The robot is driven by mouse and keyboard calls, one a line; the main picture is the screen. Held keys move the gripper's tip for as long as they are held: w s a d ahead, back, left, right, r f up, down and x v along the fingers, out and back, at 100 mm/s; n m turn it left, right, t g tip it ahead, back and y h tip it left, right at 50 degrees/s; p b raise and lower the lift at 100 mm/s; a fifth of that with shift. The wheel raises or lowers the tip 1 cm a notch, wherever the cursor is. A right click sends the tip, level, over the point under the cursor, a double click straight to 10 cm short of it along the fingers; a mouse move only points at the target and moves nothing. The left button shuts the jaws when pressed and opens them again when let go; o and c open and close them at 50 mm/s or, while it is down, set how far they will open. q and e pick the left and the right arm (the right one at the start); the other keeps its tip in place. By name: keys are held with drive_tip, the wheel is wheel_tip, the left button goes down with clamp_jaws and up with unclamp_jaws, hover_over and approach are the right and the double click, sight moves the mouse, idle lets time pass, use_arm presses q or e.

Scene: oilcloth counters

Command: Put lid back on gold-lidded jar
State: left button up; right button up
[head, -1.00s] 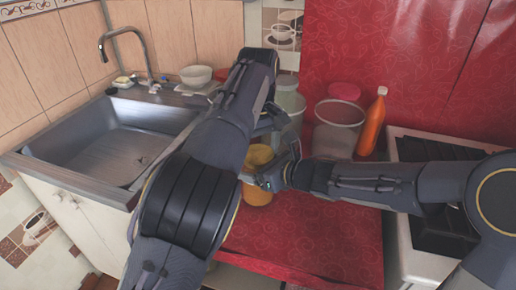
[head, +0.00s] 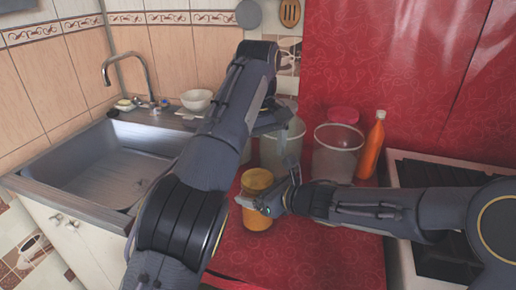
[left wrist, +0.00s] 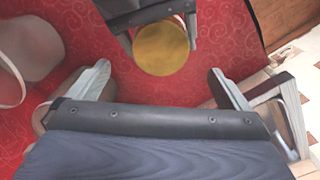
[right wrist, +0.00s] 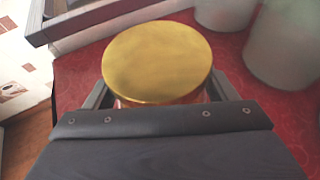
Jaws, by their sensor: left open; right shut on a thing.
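The gold-lidded jar (head: 257,217) stands on the red counter, with orange contents. Its gold lid (head: 257,181) sits on top of it and looks level. The lid also shows from above in the left wrist view (left wrist: 161,49) and close up in the right wrist view (right wrist: 157,60). My right gripper (head: 267,206) is shut on the jar below the lid, from the right side. My left gripper (head: 279,138) is open and empty, above and apart from the lid. Its spread fingers show in the left wrist view (left wrist: 158,88) with bare cloth between them.
A large clear jar (head: 282,145) and a clear container (head: 335,150) stand behind. A pink-lidded container (head: 343,116) and an orange bottle (head: 372,146) are further back. The sink (head: 105,160) is left, the stove (head: 440,170) right. Red cloth (head: 310,250) in front is clear.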

use_arm(q)
drive_tip(key=shift+r, duration=0.5)
use_arm(e)
drive_tip(key=o, duration=1.9)
use_arm(q)
drive_tip(key=shift+r+p, duration=0.75)
use_arm(e)
drive_tip(key=v, duration=0.7)
drive_tip(key=shift+s+d+r, duration=0.2)
drive_tip(key=shift+d+r, duration=0.05)
drive_tip(key=shift+d, duration=0.05)
use_arm(q)
drive_tip(key=shift+a, duration=0.1)
